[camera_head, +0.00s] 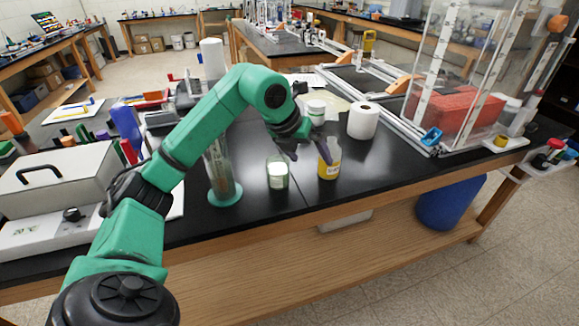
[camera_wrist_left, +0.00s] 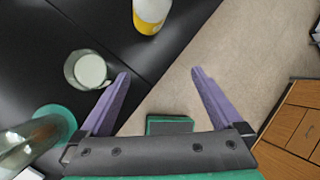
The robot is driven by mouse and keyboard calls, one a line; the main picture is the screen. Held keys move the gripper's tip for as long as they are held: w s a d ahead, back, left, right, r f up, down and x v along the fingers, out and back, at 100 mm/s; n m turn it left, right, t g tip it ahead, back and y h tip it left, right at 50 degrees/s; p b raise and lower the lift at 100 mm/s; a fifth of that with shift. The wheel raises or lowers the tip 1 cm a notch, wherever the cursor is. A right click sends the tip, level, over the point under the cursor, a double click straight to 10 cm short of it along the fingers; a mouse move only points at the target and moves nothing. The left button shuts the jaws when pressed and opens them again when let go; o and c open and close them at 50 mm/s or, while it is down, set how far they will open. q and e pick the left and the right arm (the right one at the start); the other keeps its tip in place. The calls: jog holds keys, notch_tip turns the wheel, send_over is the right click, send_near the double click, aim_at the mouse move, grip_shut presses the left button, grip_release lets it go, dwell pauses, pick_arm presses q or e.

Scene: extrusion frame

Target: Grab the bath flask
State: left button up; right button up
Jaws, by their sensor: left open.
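A small clear glass vessel with white inside (camera_head: 278,172), which may be the bath flask, stands upright near the bench's front edge. In the left wrist view the glass vessel (camera_wrist_left: 88,70) is just left of the left fingertip. A yellow-and-white bottle (camera_head: 329,160) stands to its right and shows at the top of the wrist view (camera_wrist_left: 151,12). My left gripper (camera_head: 307,153) is open with nothing between its purple fingers, above the bench near these two. In the wrist view the gripper (camera_wrist_left: 160,73) is over the bench edge and floor. My right gripper does not show.
A tall clear cylinder on a green base (camera_head: 225,193) stands left of the vessel. A clear enclosure on a metal frame (camera_head: 455,70) is at right. The front bench strip is clear.

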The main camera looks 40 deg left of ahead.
pick_arm(q)
jog(key=s+a+r+n+g+y, duration=0.2)
jog(key=a+n+y, duration=0.1)
jog(key=a, duration=0.6)
send_over(278, 170)
jog(key=a, duration=0.1)
jog(key=f, duration=0.5)
jog(key=shift+s+p, duration=0.25)
jog(key=shift+p, duration=0.1)
jog(key=p+x, duration=0.1)
jog(key=x, duration=0.3)
jog(key=p+x, duration=0.1)
jog(key=x, duration=0.3)
jog(key=shift+w+f+p, duration=0.2)
jog(key=shift+w+p, duration=0.1)
jog(key=shift+w, duration=0.05)
jog(key=shift+w+a+f, duration=0.1)
jog(key=shift+a+f, duration=0.05)
jog(key=shift+f, duration=0.2)
jog(key=shift+r, duration=0.1)
jog(key=c, duration=1.4)
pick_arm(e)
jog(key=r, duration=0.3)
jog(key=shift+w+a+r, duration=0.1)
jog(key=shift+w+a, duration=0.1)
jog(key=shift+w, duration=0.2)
pick_arm(q)
jog(key=shift+r, duration=0.1)
